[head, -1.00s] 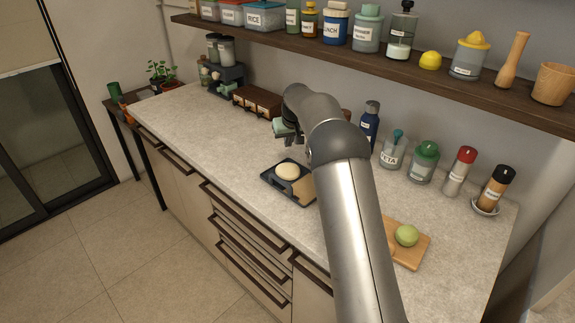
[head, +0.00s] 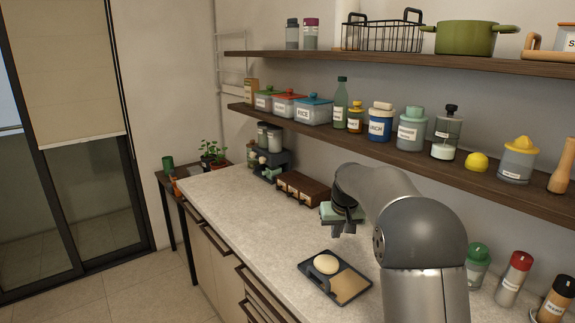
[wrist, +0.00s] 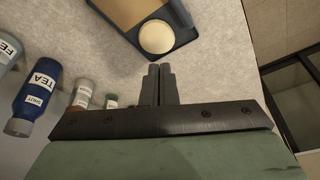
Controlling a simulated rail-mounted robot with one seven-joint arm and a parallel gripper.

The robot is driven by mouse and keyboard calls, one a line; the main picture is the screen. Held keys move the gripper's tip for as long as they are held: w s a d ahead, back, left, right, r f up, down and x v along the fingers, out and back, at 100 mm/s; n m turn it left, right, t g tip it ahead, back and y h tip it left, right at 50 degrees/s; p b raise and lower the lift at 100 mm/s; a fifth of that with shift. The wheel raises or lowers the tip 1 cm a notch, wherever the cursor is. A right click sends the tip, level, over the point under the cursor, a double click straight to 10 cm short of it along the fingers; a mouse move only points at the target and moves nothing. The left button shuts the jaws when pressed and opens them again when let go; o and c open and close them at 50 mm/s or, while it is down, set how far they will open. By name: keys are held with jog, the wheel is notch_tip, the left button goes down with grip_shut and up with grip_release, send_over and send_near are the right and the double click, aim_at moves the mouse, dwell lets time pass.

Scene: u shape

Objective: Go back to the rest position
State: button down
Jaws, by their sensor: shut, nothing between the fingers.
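My gripper (wrist: 159,72) shows in the wrist view with its two dark fingers shut together and nothing between them. In the head view my gripper (head: 347,226) hangs from my bent arm above the counter. It is behind and a little right of a dark tray (head: 310,268), apart from it. The tray holds a pale round item (head: 326,264) and a tan flat piece (head: 349,285). In the wrist view the tray (wrist: 184,22) and the pale round item (wrist: 156,37) lie beyond the fingertips.
A wooden shelf (head: 280,118) with jars and boxes runs along the wall behind my arm. A brown drawer box (head: 303,189) stands at the back of the counter. A blue TEA bottle (wrist: 36,98) stands in the wrist view. The counter's left front (head: 225,208) is clear.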

jog(key=s+r+g, duration=0.2)
jog(key=s+r, duration=0.1)
jog(key=s, duration=2.2)
jog(key=s+f, duration=0.2)
jog(key=s, duration=0.7)
jog(key=s+f+m, duration=0.1)
jog(key=s+f, duration=0.2)
jog(key=s, duration=0.6)
jog(key=shift+f+g, duration=0.3)
jog(key=shift+g, duration=0.1)
